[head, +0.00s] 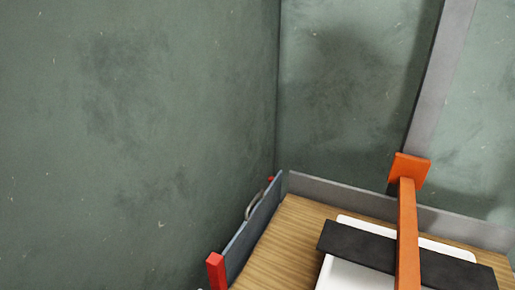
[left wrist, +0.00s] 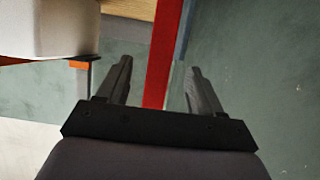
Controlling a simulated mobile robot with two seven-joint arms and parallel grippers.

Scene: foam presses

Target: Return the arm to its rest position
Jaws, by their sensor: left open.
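My left gripper (left wrist: 160,68) shows in the left wrist view with its two dark fingers spread apart. No object is gripped between them. A red post (left wrist: 164,50) shows in the gap between the fingers in the picture; how far beyond them it lies I cannot tell. In the head view neither of my arms nor grippers can be seen. My right gripper is in no view.
A wooden table (head: 268,255) carries a white tray (head: 342,275) under a dark plate (head: 352,246). An orange bar (head: 407,235) crosses above it. A blue-grey side panel (head: 252,230) with a red end post (head: 215,271) borders the left. Green walls stand behind.

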